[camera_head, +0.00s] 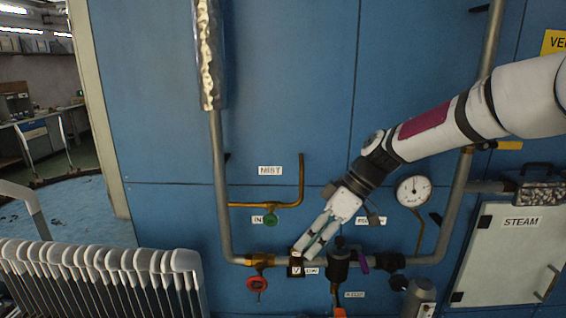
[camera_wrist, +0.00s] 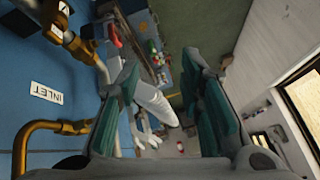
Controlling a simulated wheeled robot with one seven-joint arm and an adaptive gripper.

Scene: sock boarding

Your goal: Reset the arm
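My arm reaches in from the right of the head view, slanting down to the left across the blue panel. My gripper (camera_head: 304,250) is at its end, close in front of the lower pipe run, between the red-handled valve (camera_head: 257,283) and the dark fitting (camera_head: 339,264). In the wrist view, my gripper's teal fingers (camera_wrist: 165,105) stand wide apart with nothing held between them. I cannot tell from the head view whether a fingertip touches the pipework.
The blue panel (camera_head: 290,90) carries a grey pipe (camera_head: 222,180), a green-handled valve (camera_head: 270,220) and a pressure gauge (camera_head: 413,190). A box labelled STEAM (camera_head: 505,255) is at right. A rack of white-topped boards (camera_head: 100,262) stands at lower left. The INLET label (camera_wrist: 46,93) shows in the wrist view.

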